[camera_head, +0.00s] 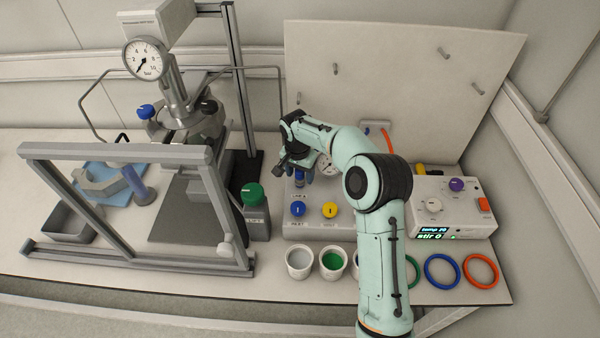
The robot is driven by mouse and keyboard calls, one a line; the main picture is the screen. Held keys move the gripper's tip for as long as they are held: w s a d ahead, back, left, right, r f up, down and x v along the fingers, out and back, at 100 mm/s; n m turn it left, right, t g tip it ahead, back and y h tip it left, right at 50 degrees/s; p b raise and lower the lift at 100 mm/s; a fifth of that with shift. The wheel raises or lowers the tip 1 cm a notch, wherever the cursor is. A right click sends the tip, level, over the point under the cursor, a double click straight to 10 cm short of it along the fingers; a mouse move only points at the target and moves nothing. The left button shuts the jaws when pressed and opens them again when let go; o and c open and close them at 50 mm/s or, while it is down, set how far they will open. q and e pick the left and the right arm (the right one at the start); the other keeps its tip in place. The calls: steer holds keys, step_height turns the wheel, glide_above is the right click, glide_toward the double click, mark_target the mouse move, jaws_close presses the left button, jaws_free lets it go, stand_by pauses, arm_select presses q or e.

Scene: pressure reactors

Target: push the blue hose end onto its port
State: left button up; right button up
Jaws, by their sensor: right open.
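My right gripper (296,164) is open and points down over the back left of a white panel box (312,228). A small blue part (301,179) shows just below its fingers, above the label on the box. I cannot tell whether this is the blue hose end or a fitting at the port, or whether the fingers touch it. The gripper and forearm hide much of the box's back. No full length of blue hose can be made out. My left gripper is not in view.
The box has a blue knob (298,209), a yellow knob (330,209) and a gauge (325,165). Right is a stirrer controller (455,207). Cups (300,262) and coloured rings (442,270) line the front.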

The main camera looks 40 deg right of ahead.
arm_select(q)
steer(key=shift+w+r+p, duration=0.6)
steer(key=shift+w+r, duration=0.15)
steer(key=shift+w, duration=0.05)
arm_select(e)
step_height(320, 180, up, 13)
steer(key=a, duration=0.1)
steer(key=shift+s+a, duration=0.2)
steer(key=shift+s, duration=0.15)
